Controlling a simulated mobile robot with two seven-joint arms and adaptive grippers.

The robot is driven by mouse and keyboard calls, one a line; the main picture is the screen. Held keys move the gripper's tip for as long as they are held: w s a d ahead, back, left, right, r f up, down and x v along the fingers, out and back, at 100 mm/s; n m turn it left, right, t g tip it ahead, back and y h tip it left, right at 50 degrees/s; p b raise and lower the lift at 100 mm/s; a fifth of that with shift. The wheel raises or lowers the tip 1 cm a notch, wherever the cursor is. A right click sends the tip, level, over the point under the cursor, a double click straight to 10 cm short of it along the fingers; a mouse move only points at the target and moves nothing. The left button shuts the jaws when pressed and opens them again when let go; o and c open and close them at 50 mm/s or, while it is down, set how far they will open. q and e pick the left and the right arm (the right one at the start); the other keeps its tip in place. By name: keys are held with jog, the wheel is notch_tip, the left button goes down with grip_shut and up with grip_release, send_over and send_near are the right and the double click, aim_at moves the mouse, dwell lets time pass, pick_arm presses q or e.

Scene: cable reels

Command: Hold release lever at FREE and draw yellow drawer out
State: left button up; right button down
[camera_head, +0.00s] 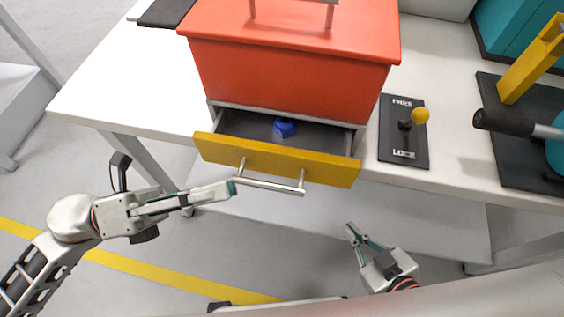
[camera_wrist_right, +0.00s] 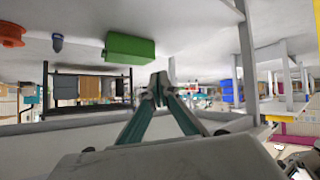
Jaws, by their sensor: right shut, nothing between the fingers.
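The yellow drawer (camera_head: 270,160) of the red cabinet (camera_head: 290,75) stands partly out, with its grey inside showing. A blue object (camera_head: 285,127) lies in it. The drawer has a metal bar handle (camera_head: 270,186). My left gripper (camera_head: 232,187) has its fingertips at the handle's left end; I cannot tell whether they grip it. The release lever (camera_head: 420,115), with a yellow knob, stands on a black plate (camera_head: 403,150) marked FREE at the far end and LOCK at the near end. Its exact setting is unclear. My right gripper (camera_head: 352,232) is shut and empty, below the table edge and away from the lever.
The white table (camera_head: 455,170) carries the cabinet and lever plate. To the right stands a black-based device with a yellow arm (camera_head: 530,60) and a black grip (camera_head: 500,121). Clear floor with a yellow stripe (camera_head: 150,270) lies in front.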

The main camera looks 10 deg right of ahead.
aim_at(266, 184)
pick_arm(q)
jog(key=shift+m, duration=0.3)
jog(key=x, duration=0.5)
jog(key=p+x, duration=0.1)
jog(key=x, duration=0.2)
jog(key=shift+s+f, duration=0.2)
jog(key=shift+f, duration=0.15)
grip_shut()
